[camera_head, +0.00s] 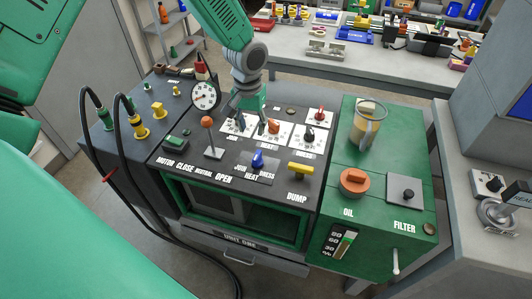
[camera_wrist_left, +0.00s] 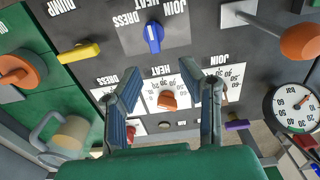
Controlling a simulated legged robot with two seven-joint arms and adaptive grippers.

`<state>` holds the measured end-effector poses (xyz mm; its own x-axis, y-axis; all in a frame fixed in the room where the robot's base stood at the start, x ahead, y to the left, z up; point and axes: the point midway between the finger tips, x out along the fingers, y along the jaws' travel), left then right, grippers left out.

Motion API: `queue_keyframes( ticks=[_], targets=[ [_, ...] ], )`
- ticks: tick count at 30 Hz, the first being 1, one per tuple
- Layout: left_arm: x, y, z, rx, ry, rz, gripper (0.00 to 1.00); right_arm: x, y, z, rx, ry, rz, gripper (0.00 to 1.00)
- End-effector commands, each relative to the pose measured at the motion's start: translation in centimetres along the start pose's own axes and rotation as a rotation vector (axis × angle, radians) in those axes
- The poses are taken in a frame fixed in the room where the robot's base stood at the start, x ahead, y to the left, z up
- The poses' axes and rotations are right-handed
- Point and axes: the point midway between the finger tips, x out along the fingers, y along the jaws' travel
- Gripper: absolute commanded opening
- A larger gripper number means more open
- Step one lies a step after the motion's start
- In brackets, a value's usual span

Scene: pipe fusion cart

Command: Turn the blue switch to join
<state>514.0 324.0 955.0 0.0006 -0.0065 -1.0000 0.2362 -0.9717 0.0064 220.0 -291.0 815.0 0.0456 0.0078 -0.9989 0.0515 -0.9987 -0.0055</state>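The blue switch (camera_head: 257,160) stands on the dark console top, on a plate lettered JOIN, HEAT and DRESS. In the left wrist view the blue switch (camera_wrist_left: 153,36) is near the top, with the lettering upside down; I cannot tell which word it points to. My left gripper (camera_head: 247,112) is above the white dial plates, behind the switch and apart from it. In the left wrist view its fingers (camera_wrist_left: 167,88) are spread, with an orange dial knob (camera_wrist_left: 167,100) showing between them and nothing held. My right gripper is not in view.
A lever with an orange ball (camera_head: 207,122) and a round gauge (camera_head: 205,95) stand left of the gripper. A yellow DUMP handle (camera_head: 300,169) is right of the switch. Black hoses (camera_head: 128,190) hang at the left. A green oil unit (camera_head: 345,220) stands at the right.

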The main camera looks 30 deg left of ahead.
Motion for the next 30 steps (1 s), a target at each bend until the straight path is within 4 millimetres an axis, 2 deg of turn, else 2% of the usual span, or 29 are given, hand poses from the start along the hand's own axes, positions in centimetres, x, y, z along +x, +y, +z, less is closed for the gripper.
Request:
queue_keyframes(
  ticks=[10, 18, 24, 30],
  targets=[
    [6.7, 2.3, 0.5, 0.005, 0.004, -0.024, 0.34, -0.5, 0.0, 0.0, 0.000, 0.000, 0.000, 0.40],
    [10.8, 1.6, 0.3, 0.004, 0.003, -0.012, 0.34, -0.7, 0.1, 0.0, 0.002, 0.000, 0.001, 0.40],
    [12.2, 0.8, 0.1, 0.002, -0.002, 0.003, 0.34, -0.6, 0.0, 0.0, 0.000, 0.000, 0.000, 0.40],
    [11.9, 1.3, 0.2, 0.004, 0.001, -0.010, 0.34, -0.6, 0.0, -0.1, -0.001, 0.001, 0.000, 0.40]
  ],
)
